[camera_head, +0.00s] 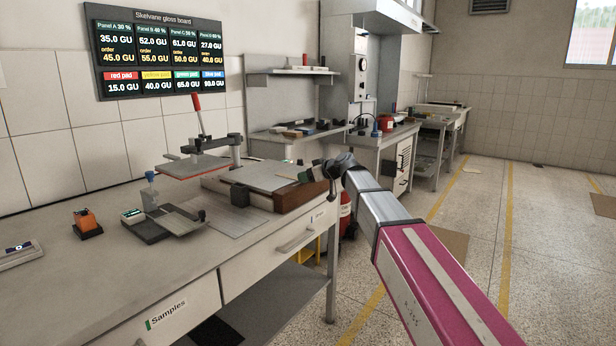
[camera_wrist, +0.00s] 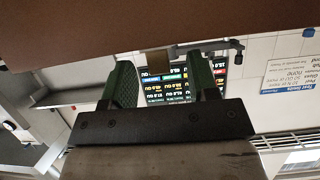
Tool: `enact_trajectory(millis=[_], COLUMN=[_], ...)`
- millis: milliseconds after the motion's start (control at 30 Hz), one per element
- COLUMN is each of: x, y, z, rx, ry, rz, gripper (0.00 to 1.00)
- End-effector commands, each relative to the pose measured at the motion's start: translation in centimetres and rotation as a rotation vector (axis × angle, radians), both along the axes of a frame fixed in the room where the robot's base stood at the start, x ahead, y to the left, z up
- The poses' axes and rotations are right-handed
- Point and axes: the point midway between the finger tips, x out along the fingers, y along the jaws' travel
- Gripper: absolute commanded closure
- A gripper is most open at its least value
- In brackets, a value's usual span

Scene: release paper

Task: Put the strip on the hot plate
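My gripper (camera_head: 305,175) is at the right end of the bench, beside the brown block (camera_head: 292,199) that carries a flat grey plate (camera_head: 262,174), perhaps the hot plate. In the wrist view my gripper (camera_wrist: 160,68) shows two green fingers set apart, with the wall board visible between them. A small tan piece (camera_wrist: 158,62) shows in the gap, seemingly clear of both fingers; I cannot tell whether it is the strip. A wide brown surface (camera_wrist: 120,22) fills the top of the wrist view. No strip is clearly identifiable in the head view.
A press with a red handle (camera_head: 197,102) and a flat plate (camera_head: 195,167) stands behind. A small balance-like device (camera_head: 170,222), an orange item (camera_head: 86,221) and a grey meter (camera_head: 18,254) stand left. The bench front (camera_head: 110,275) is clear. A side bench (camera_head: 385,135) stands beyond.

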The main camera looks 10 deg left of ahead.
Motion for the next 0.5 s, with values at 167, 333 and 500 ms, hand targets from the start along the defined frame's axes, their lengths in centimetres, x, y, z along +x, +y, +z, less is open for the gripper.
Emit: enact_trajectory(millis=[167, 333, 500], x=[0.0, -0.6, -1.9], y=[0.0, -1.3, -4.1], z=[0.1, 0.7, 1.9], rx=[0.0, 0.0, 0.001], ry=[0.0, 0.001, -0.001], rz=[0.0, -0.001, -0.002], gripper=[0.46, 0.46, 0.46])
